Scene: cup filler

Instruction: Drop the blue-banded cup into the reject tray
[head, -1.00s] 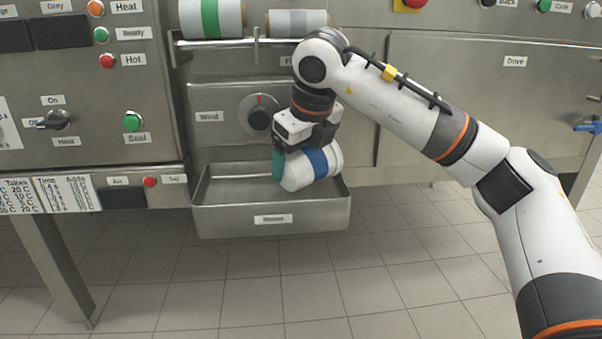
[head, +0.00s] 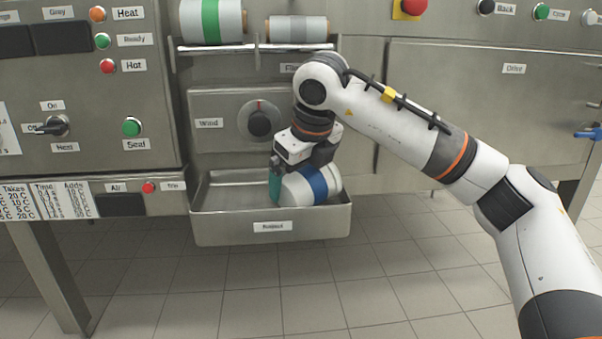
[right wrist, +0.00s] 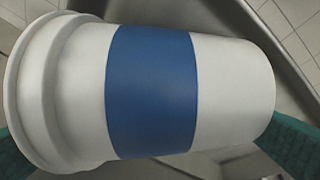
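The blue-banded cup (head: 312,186) is white with a wide blue band and lies on its side in my right gripper (head: 292,186). In the right wrist view the cup (right wrist: 150,95) fills most of the picture, with a green finger pad at each lower side. The right gripper is shut on it and points down into the reject tray (head: 225,227), a grey metal tray with a label on its front. The cup's lower part is inside the tray, behind the front wall; I cannot tell whether it touches the floor. My left gripper is not in view.
The machine's Wind knob (head: 259,121) is just behind and above the tray. The tray's left half is bare.

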